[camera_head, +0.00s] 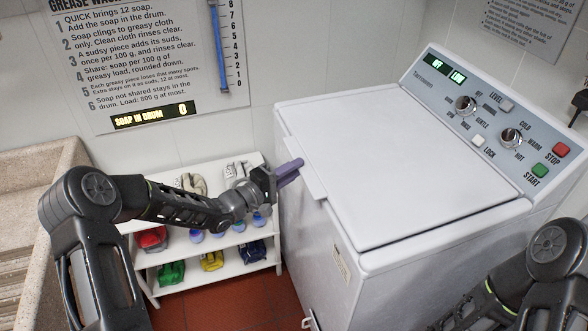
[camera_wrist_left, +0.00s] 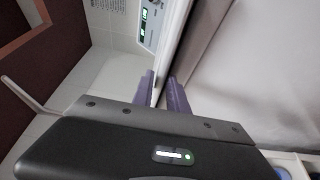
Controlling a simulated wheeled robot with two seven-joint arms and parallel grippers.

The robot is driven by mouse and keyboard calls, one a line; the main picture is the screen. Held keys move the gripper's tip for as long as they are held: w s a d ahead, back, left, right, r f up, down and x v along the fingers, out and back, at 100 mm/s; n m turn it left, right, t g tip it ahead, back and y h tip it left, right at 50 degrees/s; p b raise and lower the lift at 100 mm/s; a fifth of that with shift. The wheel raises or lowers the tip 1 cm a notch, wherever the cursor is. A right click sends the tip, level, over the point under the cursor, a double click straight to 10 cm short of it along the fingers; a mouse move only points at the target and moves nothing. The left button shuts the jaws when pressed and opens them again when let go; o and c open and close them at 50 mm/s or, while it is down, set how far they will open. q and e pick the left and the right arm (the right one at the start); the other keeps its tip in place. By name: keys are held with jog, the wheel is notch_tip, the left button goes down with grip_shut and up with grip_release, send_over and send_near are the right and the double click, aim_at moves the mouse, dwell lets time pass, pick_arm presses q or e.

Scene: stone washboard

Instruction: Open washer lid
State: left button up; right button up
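The washer (camera_head: 345,262) is a white top-loader at the right, and its lid (camera_head: 400,155) lies flat and closed. A thin lip (camera_head: 314,184) sticks out along the lid's left edge.
A white shelf (camera_head: 205,262) with colored cloths and small bottles stands below my left arm. A stone sink (camera_head: 30,200) is at the left. The washer's control panel (camera_head: 495,125) rises behind the lid. Above the lid is free room.

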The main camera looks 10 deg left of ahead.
pick_arm(q)
grip_shut()
dwell(1.0)
